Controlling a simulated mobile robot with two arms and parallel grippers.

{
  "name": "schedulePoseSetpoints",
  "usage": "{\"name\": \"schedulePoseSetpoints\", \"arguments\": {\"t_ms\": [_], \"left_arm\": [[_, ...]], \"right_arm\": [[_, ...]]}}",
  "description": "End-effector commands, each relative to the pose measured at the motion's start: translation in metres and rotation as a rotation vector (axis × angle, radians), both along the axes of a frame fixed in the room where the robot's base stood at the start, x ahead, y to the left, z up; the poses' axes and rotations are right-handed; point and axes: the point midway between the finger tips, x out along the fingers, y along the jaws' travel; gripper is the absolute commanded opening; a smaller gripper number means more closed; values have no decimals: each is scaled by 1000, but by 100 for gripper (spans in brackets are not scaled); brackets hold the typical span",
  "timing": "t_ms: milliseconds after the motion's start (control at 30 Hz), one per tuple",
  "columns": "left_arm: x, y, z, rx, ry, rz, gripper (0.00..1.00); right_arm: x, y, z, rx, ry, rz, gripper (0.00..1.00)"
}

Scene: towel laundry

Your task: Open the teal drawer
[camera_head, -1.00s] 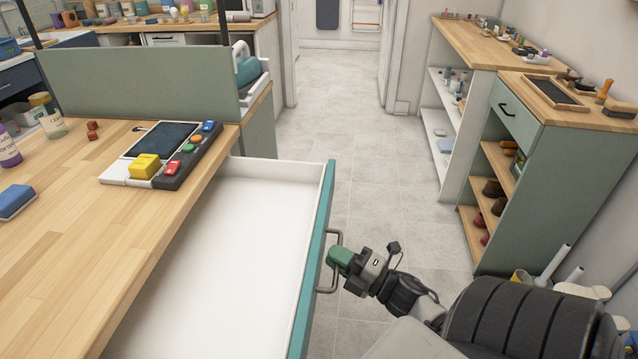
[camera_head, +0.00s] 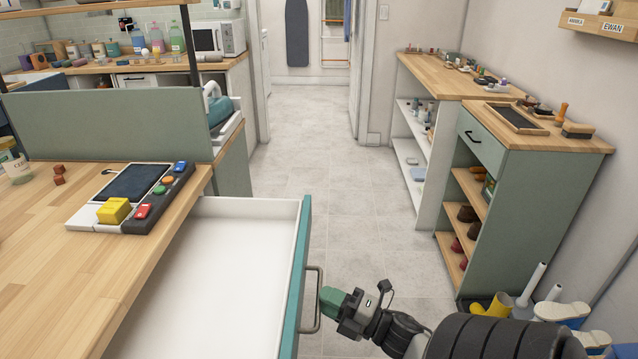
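The teal drawer (camera_head: 299,275) stands pulled out from under the wooden counter, and its white inside (camera_head: 225,270) looks empty. Its metal bar handle (camera_head: 318,300) is on the outer right side of the teal front. My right gripper (camera_head: 331,300), with green fingertips, is just right of the handle, at about its mid-height. The tips look to be at the bar's edge, not around it; I cannot tell if they touch. The finger gap is not visible. My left gripper is not in view.
The wooden counter (camera_head: 60,250) holds a control panel with a yellow block (camera_head: 114,210). A green shelf cabinet (camera_head: 545,200) stands at the right, with yellow boots (camera_head: 492,306) at its foot. Grey floor (camera_head: 330,190) is clear between the counter and the cabinet.

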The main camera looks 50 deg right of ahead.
Motion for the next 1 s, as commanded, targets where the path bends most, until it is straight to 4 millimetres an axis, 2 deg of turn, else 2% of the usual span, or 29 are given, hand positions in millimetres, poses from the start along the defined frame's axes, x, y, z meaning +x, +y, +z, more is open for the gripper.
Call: {"name": "schedulePoseSetpoints", "arguments": {"t_ms": [200, 400, 567, 1000], "left_arm": [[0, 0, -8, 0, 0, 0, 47], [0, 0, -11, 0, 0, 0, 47], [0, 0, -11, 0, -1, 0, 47], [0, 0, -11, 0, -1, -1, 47]], "right_arm": [[-45, -12, -11, 1, 4, -1, 22], [-72, -19, -14, 1, 1, -1, 22], [-79, -21, -15, 0, 0, 0, 22], [-79, -22, -14, 0, 0, 0, 22]]}}
